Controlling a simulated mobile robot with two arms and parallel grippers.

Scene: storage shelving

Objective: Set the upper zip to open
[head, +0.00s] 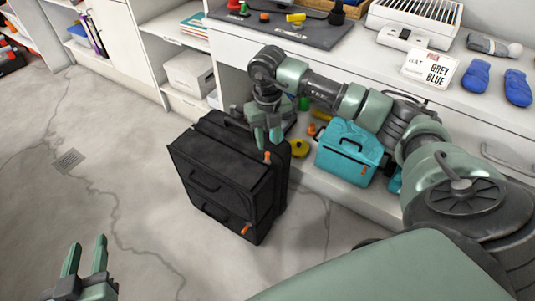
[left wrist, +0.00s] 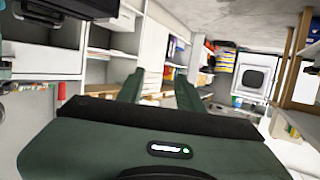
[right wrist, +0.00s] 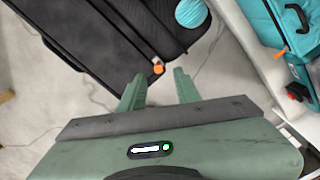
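A black suitcase (head: 215,165) stands on the floor. An orange upper zip pull (head: 267,157) sits near its upper right edge, and a lower orange pull (head: 246,229) sits near the front bottom. My right gripper (head: 268,142) is open and empty, just above the upper pull in the head view. In the right wrist view, an orange pull (right wrist: 158,69), apparently the upper one, shows beyond the gap between the fingertips (right wrist: 158,88); contact cannot be told. My left gripper (head: 86,254) is open and empty at the lower left, away from the suitcase.
The white counter (head: 330,62) runs behind, above the case. The floor (head: 120,180) left of the suitcase is free.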

